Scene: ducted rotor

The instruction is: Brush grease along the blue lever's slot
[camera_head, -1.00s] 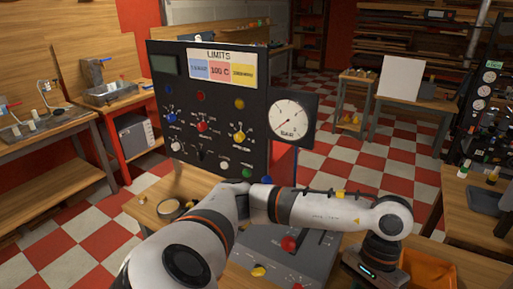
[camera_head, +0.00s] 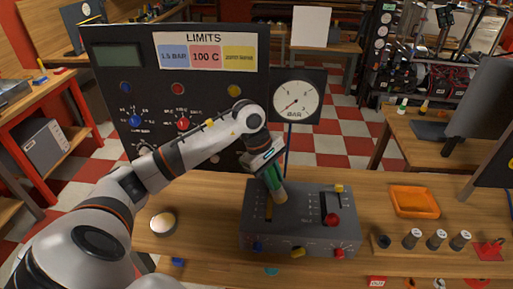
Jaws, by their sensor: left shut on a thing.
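My left gripper (camera_head: 271,176) is shut on a brush (camera_head: 280,194), which shows as a green part with a tan lower end. It points down, slightly tilted, over the left half of the grey control box (camera_head: 300,229). A slot (camera_head: 268,210) in the box top lies just left of the brush end; I cannot tell whether they touch. A blue knob (camera_head: 258,247) sits at the box's front left; a blue lever in the slot cannot be made out. A round tin with pale content (camera_head: 163,222) stands on the bench to the left. My right gripper is out of view.
The box also carries a red lever knob (camera_head: 331,220) and a yellow knob (camera_head: 339,188). The black panel with a gauge (camera_head: 296,98) stands behind. An orange tray (camera_head: 414,202) and several small cylinders (camera_head: 437,239) are at the right.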

